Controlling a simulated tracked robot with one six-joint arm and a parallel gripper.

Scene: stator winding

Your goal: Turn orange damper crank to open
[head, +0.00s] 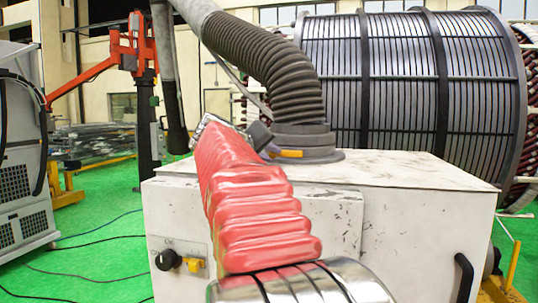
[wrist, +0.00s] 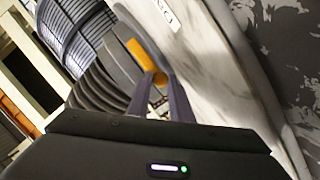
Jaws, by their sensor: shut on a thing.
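The orange damper crank (head: 290,153) sits low on the grey collar (head: 300,135), where the ribbed dark duct meets the white cabinet top. In the head view it lies about level, with its free end to the right. My gripper (head: 268,146) reaches it from the left and partly covers it. In the wrist view, the crank (wrist: 141,56) runs down between the two fingertips of my gripper (wrist: 157,77), which are shut on its near end. A white label with dark letters, partly cut off, shows beside the crank in the wrist view.
The white cabinet (head: 420,215) carries the duct hose (head: 270,65), which rises close to my gripper. A black knob (head: 167,260) is on its front. A large stator (head: 410,80) stands behind. Green floor (head: 100,235) with cables is at left.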

